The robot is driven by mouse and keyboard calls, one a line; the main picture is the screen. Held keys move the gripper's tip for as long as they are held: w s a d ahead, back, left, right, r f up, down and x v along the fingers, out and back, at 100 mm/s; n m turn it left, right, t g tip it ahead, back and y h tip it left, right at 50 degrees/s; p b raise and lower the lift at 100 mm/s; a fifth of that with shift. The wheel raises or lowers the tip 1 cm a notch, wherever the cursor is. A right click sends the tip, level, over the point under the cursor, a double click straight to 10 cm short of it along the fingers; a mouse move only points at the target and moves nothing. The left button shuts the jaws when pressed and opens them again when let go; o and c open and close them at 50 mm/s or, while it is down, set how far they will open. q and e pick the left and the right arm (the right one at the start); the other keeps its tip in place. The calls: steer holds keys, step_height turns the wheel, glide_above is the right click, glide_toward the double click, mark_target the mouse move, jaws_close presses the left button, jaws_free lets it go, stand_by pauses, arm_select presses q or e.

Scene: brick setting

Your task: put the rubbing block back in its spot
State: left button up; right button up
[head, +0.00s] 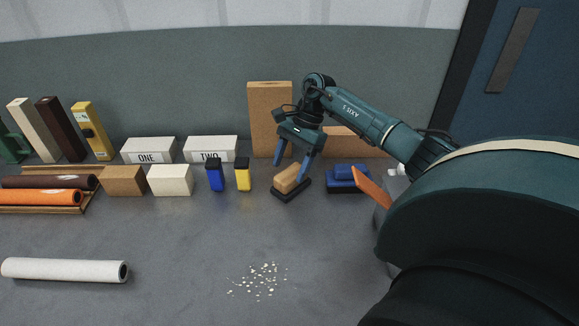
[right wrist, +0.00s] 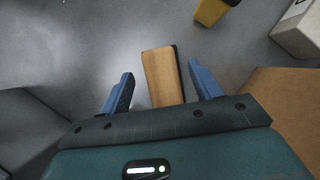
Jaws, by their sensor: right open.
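The rubbing block (head: 289,185) looks like a tan wooden block on a dark base; it sits on the grey surface, turned at a slant. My right gripper (head: 291,170) is open just above and around it, with blue fingers pointing down. In the right wrist view the block's tan top (right wrist: 162,77) shows in the gap between the two fingers (right wrist: 161,85), with room on both sides. My left gripper is not in view.
A blue block on a dark blue base (head: 347,180) stands just right. Blue (head: 215,175) and yellow (head: 243,175) small containers stand left. A tall brown board (head: 269,118) is behind. Pale crumbs (head: 260,280) and a white roll (head: 65,270) lie in front; the front middle is otherwise clear.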

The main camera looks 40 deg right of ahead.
steer(key=b+v, duration=0.1)
steer(key=v, duration=1)
steer(key=shift+f, duration=0.1)
